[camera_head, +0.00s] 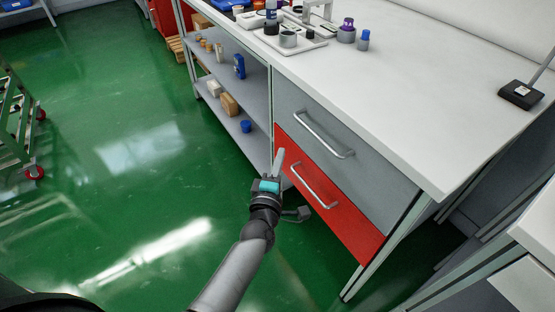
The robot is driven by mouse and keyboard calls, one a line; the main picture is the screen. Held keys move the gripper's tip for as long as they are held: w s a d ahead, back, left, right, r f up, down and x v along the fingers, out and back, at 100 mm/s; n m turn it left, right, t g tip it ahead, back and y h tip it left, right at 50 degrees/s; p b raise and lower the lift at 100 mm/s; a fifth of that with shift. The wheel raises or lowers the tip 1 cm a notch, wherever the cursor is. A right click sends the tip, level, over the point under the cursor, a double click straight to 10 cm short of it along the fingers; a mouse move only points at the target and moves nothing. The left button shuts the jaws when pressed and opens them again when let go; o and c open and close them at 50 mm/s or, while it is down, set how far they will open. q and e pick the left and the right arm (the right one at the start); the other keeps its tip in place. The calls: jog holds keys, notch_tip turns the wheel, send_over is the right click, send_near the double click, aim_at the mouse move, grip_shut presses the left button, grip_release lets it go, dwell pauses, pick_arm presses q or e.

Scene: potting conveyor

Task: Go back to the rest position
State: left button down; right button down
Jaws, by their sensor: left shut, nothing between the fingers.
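My left gripper (279,160) is at the middle of the view, in front of the left part of the red drawer (345,220). Its fingers are together and hold nothing. My left arm comes up from the bottom of the picture. The red drawer has a metal handle (313,188), which is to the right of the gripper and clear of it. I cannot tell whether the fingertips touch the drawer front. My right gripper is not in view.
A grey drawer (350,165) with a handle is above the red one. The white worktop (400,90) carries a tray and small containers. Shelves (225,80) with small items stand left of the drawers. The green floor (110,200) between is clear.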

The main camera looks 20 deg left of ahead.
pick_arm(q)
jog(key=shift+s, duration=0.95)
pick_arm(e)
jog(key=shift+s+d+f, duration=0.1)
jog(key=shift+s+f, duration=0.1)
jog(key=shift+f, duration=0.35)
